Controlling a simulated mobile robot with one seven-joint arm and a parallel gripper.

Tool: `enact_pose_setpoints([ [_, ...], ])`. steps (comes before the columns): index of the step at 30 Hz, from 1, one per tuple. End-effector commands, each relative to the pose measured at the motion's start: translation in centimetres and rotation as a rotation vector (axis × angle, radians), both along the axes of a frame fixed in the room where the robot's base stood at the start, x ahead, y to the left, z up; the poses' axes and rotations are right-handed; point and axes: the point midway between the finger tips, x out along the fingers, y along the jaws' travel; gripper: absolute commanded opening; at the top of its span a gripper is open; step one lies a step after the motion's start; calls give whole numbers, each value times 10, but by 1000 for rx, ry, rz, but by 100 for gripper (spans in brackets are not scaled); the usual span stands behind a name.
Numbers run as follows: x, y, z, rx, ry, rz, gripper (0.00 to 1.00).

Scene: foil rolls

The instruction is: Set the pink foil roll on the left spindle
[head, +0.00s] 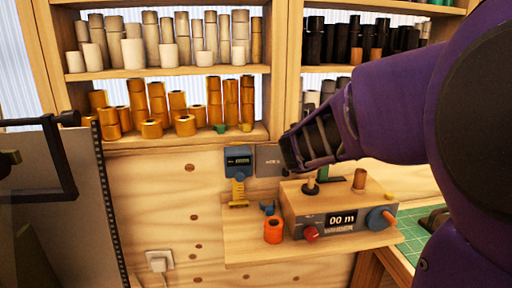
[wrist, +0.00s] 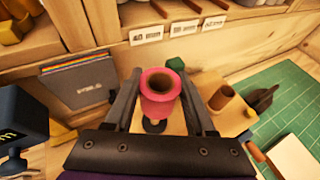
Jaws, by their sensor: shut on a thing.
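The pink foil roll (wrist: 160,104) is upright between the two fingers of my gripper (wrist: 158,82) in the wrist view, its open bore facing the camera. My gripper is shut on it. In the head view my gripper (head: 297,150) is above the left part of the winder (head: 290,212), and the roll cannot be made out there. The left spindle (head: 310,186) stands on the winder top as a short peg with a dark base, just below my gripper. In the wrist view a dark round base (wrist: 154,126) shows under the roll; whether they touch is unclear.
A copper-brown roll (head: 359,179) stands on the right of the winder top. An orange-red roll (head: 273,231) stands on the ledge at the winder's front left. A green piece (head: 323,173) is behind the left spindle. Shelves of rolls line the wall behind.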

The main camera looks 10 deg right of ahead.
Motion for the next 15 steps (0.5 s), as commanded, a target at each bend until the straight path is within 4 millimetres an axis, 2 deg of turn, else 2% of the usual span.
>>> enact_pose_setpoints([
  [15, 0, 0, -29, 1, 0, 0, 0],
])
